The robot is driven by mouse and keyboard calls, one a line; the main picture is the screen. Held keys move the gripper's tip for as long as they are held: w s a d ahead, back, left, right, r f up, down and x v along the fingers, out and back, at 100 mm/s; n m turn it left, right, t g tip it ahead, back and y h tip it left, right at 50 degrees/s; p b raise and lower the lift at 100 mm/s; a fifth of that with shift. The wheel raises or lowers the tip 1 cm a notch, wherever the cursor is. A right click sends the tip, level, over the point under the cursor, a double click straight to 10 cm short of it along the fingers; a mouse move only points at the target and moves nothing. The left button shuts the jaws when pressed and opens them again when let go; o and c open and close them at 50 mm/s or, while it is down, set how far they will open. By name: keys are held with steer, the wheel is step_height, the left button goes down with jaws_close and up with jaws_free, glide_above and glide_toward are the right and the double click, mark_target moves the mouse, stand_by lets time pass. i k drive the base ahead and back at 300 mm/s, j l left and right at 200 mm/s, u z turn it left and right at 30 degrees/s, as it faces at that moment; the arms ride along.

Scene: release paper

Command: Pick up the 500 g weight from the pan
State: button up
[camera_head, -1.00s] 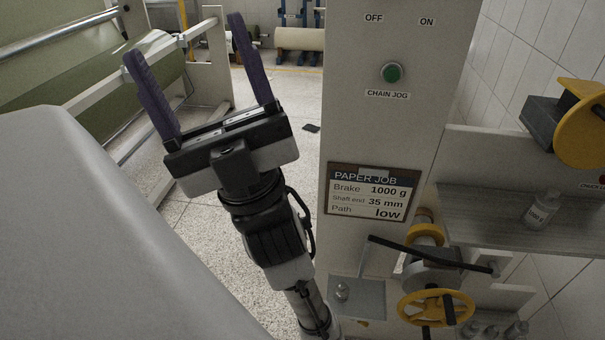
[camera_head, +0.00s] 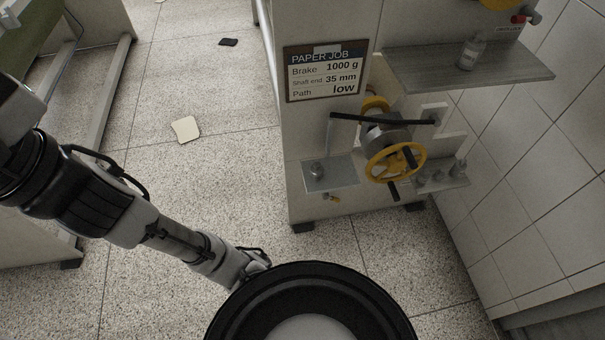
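A black lever (camera_head: 385,118) runs above, with a thin rod going down to the pan. The arm is well apart from the pan.
A yellow handwheel (camera_head: 395,162) sits right of the pan. A small rack (camera_head: 446,180) holds several weights. A bottle-shaped weight (camera_head: 471,53) stands on the upper shelf (camera_head: 500,68). The job card (camera_head: 325,74) reads Brake 1000 g. A pale sheet (camera_head: 185,129) lies on open floor.

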mark_target(316, 170)
steer(key=i+l, duration=0.7)
steer(key=i, duration=0.25)
